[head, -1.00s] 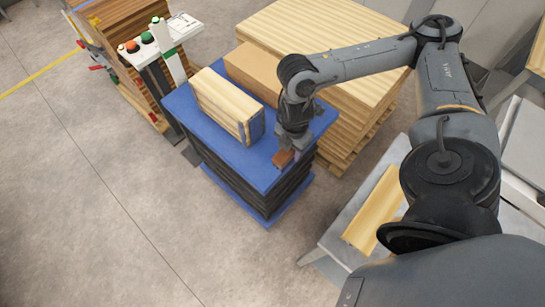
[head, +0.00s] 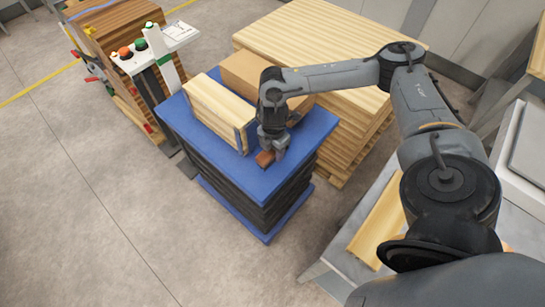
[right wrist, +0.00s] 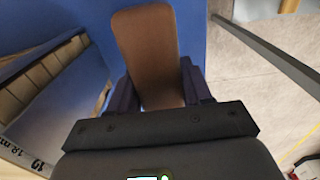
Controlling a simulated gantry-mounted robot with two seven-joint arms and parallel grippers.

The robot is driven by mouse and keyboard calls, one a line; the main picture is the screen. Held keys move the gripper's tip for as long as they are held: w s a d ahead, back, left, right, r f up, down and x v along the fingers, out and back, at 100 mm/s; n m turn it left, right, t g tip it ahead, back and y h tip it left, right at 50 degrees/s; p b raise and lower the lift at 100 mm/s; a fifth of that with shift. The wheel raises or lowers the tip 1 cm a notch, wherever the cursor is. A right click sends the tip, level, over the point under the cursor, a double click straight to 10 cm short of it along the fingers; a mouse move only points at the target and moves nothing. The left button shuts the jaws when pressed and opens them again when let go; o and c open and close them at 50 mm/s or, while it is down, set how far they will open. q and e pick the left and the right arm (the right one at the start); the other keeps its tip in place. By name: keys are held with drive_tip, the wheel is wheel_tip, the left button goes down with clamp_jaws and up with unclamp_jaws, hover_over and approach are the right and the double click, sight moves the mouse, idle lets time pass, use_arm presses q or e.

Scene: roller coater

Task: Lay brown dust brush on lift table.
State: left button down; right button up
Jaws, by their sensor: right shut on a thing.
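The brown dust brush (head: 265,158) is held in my right gripper (head: 272,149) over the front part of the blue lift table (head: 272,181) top. In the right wrist view the brush (right wrist: 147,52) sticks out between the two fingers, its flat brown face showing. The blue top (right wrist: 90,13) lies behind it. I cannot tell whether the brush touches the top. My left gripper is out of view.
A pale wood bundle (head: 215,108) stands on the lift table left of my gripper, with a cardboard box (head: 250,75) behind. A pallet of boards (head: 330,40) stands at the back. A control post (head: 145,55) rises at the left. The table's front corner is clear.

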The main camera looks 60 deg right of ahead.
drive_tip(key=shift+w+d+f, duration=0.1)
drive_tip(key=shift+w+f, duration=0.15)
wheel_tip(320, 180, down, 4)
drive_tip(key=shift+r+b, duration=0.2)
drive_tip(key=shift+b, duration=0.4)
drive_tip(key=shift+f, duration=0.1)
drive_tip(key=shift+f, duration=0.1)
drive_tip(key=o, duration=1)
